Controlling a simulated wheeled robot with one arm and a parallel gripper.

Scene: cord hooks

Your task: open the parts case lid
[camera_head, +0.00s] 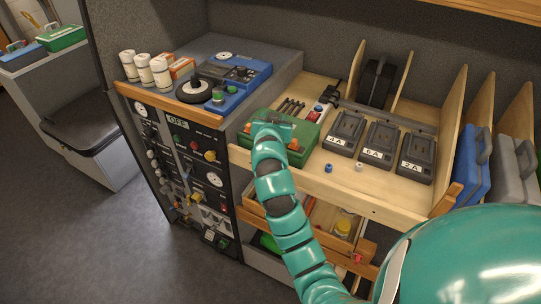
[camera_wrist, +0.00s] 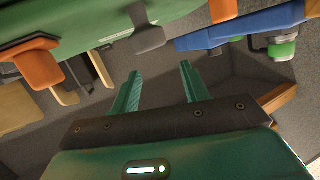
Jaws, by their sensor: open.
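The parts case (camera_head: 302,139) is green with orange latches and lies on the wooden bench shelf. Its lid looks shut. My gripper (camera_head: 271,124) is over the case's left part and hides some of it. In the wrist view the case (camera_wrist: 85,18) fills the upper left, with an orange latch (camera_wrist: 38,66) at left, another orange latch (camera_wrist: 222,9) at the top and a dark grey handle part (camera_wrist: 147,30) between them. My gripper (camera_wrist: 160,75) shows two green fingers spread apart, with nothing between them. The fingertips appear just short of the case; contact cannot be told.
A blue instrument (camera_head: 248,74) sits on the raised console at left. Chargers (camera_head: 344,132) stand right of the case, and a red-and-white switch box (camera_head: 318,112) is behind it. Wooden dividers (camera_head: 452,130) stand farther right. Small blue (camera_head: 329,168) and white (camera_head: 359,167) pieces lie near the front edge.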

